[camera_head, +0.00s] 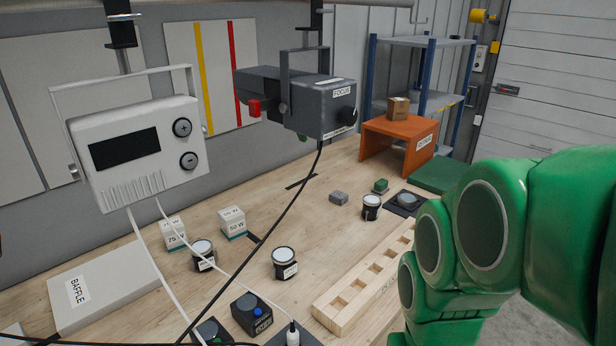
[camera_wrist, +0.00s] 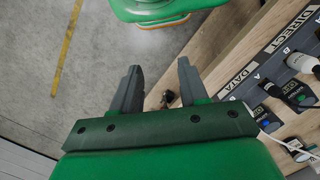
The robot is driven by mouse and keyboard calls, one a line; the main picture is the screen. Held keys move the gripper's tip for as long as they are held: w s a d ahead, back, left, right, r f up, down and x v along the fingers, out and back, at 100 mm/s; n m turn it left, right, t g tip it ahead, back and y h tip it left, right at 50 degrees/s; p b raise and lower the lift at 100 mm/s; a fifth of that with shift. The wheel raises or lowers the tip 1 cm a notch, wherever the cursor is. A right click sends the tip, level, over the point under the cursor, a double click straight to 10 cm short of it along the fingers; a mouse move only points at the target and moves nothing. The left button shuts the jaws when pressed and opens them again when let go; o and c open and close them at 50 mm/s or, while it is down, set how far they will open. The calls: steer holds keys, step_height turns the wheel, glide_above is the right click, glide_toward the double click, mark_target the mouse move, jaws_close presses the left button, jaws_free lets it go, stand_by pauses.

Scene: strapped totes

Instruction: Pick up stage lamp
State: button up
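A dark grey stage lamp (camera_head: 322,104) labelled FOCUS hangs from a bracket above the workbench in the head view. It has a yoke, a black knob on its front, a red part at its left and a dark cable running down. The stage lamp does not show in the wrist view. My gripper (camera_wrist: 160,82) is open in the wrist view, its two dark fingers apart with nothing held between them. It points over the floor and the bench edge. In the head view my green arm fills the right side, and the fingers cannot be made out.
A white unit (camera_head: 145,150) with a display and knobs hangs left of the lamp. The wooden bench (camera_head: 310,222) holds a BAFFLE box (camera_head: 105,288), a slotted wooden block (camera_head: 365,282), several dark pots and small boxes. An orange stand (camera_head: 385,142) is at the back.

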steer(key=o, duration=0.8)
steer(key=shift+o, duration=0.2)
steer(key=n+t, duration=0.2)
steer(key=n, duration=0.4)
glide_above(284, 256)
steer(key=s, duration=0.1)
step_height(284, 256, down, 7)
steer(key=shift+a+r, duration=0.1)
steer(key=shift+r, duration=0.05)
steer(key=shift+w+a+f, duration=0.2)
steer(key=shift+w+f, duration=0.05)
steer(key=shift+f, duration=0.05)
steer(key=shift+w+d+f, duration=0.15)
steer(key=shift+w+f, duration=0.05)
steer(key=shift+f, duration=1.7)
steer(key=shift+w+d+f, duration=0.1)
steer(key=shift+w+f, duration=0.05)
steer(key=shift+f, duration=1.7)
